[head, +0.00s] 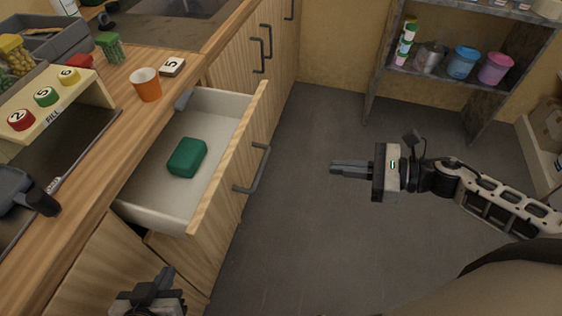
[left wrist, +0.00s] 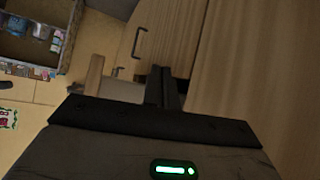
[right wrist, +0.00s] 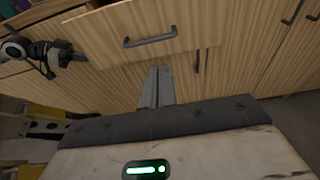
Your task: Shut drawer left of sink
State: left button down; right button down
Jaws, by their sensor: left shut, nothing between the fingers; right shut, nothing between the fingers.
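The drawer (head: 222,170) in the wooden cabinet stands open, with a pale inside and a dark bar handle (head: 256,170) on its front. A green block (head: 187,157) lies inside. The sink (head: 187,8) is at the top of the head view. My right gripper (head: 334,168) is shut and empty, out over the floor, apart from the drawer front and pointing toward it. In the right wrist view the drawer front (right wrist: 190,32) is ahead of its fingers. My left gripper (head: 165,272) is shut and empty, low beside the cabinet, near the drawer's near side.
A shelf unit (head: 455,75) with tins stands at the back right. The floor between is clear.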

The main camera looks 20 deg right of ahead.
pick_arm(q)
jog(key=r+p, duration=0.1)
jog(key=p, duration=0.1)
jog(key=shift+w+a+r+p, duration=0.1)
jog(key=shift+a+p, duration=0.1)
jog(key=shift+p, duration=0.15)
pick_arm(e)
jog(key=x, duration=1.3)
jog(key=shift+a, duration=0.25)
jog(key=shift+w, duration=0.15)
